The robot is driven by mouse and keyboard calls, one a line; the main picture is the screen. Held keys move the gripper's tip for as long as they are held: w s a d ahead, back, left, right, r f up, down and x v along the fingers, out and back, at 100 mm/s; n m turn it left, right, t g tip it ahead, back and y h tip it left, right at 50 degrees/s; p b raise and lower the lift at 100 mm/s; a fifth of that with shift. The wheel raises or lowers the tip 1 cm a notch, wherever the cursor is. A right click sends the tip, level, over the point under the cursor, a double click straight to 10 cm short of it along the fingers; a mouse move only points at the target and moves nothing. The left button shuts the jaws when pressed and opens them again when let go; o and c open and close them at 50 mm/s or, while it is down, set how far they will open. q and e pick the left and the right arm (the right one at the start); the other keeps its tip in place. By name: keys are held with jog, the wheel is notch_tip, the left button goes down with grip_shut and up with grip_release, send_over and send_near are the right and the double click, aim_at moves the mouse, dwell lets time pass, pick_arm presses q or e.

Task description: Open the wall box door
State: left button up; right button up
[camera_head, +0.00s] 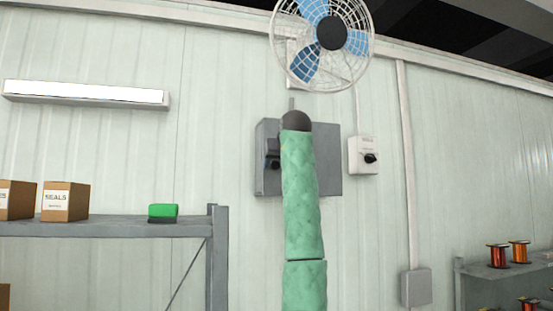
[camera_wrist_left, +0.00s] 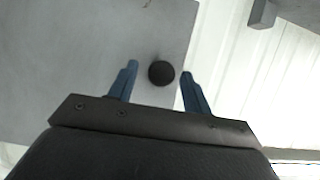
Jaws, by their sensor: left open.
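The grey wall box (camera_head: 328,163) hangs on the wall below the fan, its middle hidden by my green-sleeved left arm. In the left wrist view its flat grey face (camera_wrist_left: 70,60) fills the upper left, with a round black knob (camera_wrist_left: 161,73) near that face's right edge. My left gripper (camera_wrist_left: 159,72) is open, its two blue fingers on either side of the knob, with a gap on each side. In the head view the gripper (camera_head: 272,163) shows only partly, in front of the box's left part. I cannot tell whether the door stands ajar. My right gripper is not in view.
A wall fan (camera_head: 331,35) hangs above the box. A small white switch box (camera_head: 363,155) with a black knob is close on its right. A grey shelf (camera_head: 120,229) with cartons stands at left, another shelf (camera_head: 500,268) with wire spools at right.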

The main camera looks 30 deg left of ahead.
pick_arm(q)
jog(key=shift+a, duration=0.1)
grip_shut()
dwell(0.3)
